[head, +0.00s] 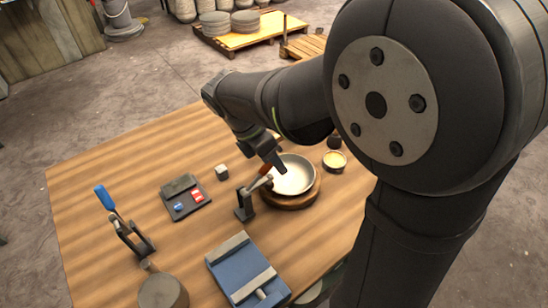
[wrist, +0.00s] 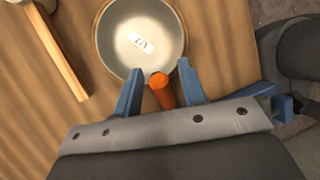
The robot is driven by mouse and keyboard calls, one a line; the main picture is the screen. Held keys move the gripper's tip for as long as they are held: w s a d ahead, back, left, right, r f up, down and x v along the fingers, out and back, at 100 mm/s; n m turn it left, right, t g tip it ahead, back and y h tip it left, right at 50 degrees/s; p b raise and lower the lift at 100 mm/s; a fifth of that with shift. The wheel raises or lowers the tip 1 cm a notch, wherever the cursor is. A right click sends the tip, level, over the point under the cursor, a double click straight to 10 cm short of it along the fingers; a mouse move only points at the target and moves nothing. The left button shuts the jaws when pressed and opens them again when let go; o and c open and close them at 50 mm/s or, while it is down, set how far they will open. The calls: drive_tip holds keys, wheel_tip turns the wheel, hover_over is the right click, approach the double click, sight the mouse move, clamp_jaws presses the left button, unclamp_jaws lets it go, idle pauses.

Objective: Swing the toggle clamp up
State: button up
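The toggle clamp (head: 243,204) stands on the wooden table just left of the bowl. Its orange-red handle (head: 265,170) leans up toward the right, close to the bowl's rim. In the wrist view the orange handle (wrist: 161,90) lies between the blue fingers of my gripper (wrist: 159,71), with gaps on both sides. My gripper is open and around the handle. The clamp's body is hidden in the wrist view.
A blue-handled clamp (head: 131,238), a dark tray (head: 186,204) with small red and blue pieces, a small pale cube (head: 222,172) and a blue plate fixture (head: 245,276) stand left and in front. A small dish (head: 335,160) is right of the bowl.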

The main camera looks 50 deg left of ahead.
clamp_jaws()
drive_tip(key=shift+s+r, duration=0.1)
drive_tip(key=shift+r, duration=0.05)
drive_tip(key=s+r+t, duration=0.2)
drive_tip(key=t, duration=0.1)
drive_tip(key=s+t, duration=0.1)
drive_tip(key=s+r+t, duration=0.1)
drive_tip(key=shift+s+m+t, duration=0.1)
drive_tip(key=shift+m+t, duration=0.2)
drive_tip(key=shift+t, duration=0.1)
drive_tip(key=shift+s+r+t, duration=0.2)
drive_tip(key=shift+s+t, duration=0.35)
drive_tip(key=shift+t, duration=0.05)
drive_tip(key=shift+s+r+t, duration=0.2)
drive_tip(key=shift+s+t, duration=0.3)
drive_tip(key=shift+t, duration=0.1)
drive_tip(key=shift+s+r+m+t+h, duration=0.15)
drive_tip(key=shift+s+m+t+h, duration=0.35)
drive_tip(key=shift+s+t, duration=0.75)
